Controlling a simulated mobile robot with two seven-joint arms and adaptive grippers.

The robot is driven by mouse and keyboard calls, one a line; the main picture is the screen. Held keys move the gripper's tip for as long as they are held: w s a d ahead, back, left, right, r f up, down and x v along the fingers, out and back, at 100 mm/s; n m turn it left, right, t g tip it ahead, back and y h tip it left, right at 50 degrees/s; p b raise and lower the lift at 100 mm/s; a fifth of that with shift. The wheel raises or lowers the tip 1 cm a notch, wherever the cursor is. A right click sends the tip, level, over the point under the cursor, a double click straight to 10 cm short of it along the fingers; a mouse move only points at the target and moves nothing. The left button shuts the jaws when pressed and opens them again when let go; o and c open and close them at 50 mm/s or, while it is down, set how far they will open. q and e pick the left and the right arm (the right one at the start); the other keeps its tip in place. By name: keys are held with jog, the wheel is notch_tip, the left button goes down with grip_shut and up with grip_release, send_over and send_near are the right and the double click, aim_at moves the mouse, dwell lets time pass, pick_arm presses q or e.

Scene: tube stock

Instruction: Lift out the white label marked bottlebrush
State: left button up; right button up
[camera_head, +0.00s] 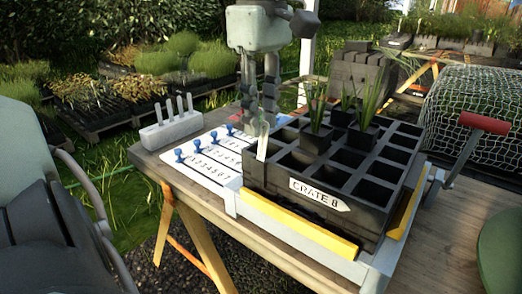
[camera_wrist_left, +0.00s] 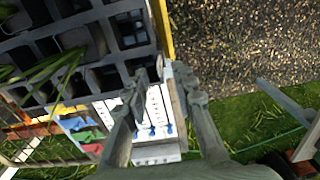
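A narrow white label (camera_head: 263,147) stands upright at the near left corner of the black cell crate (camera_head: 300,215). Any writing on it is too small to read. My left gripper (camera_head: 260,125) points down just above and around the label's top in the head view, which is partly hidden by the fingers. In the wrist view the two fingers (camera_wrist_left: 163,92) are apart, with a gap between them over the crate's edge. I cannot tell whether either finger touches the label. My right gripper is not in view.
Plants in black pots (camera_head: 362,135) stand in some crate cells, close to the right of the gripper. A white numbered board (camera_head: 210,158) with blue pegs lies left of the crate. A grey block (camera_head: 172,131) holds several white labels.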

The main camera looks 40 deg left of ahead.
aim_at(261, 154)
pick_arm(q)
notch_tip(261, 154, down, 5)
jog(key=shift+a+f, duration=0.1)
jog(key=shift+a, duration=0.05)
grip_shut()
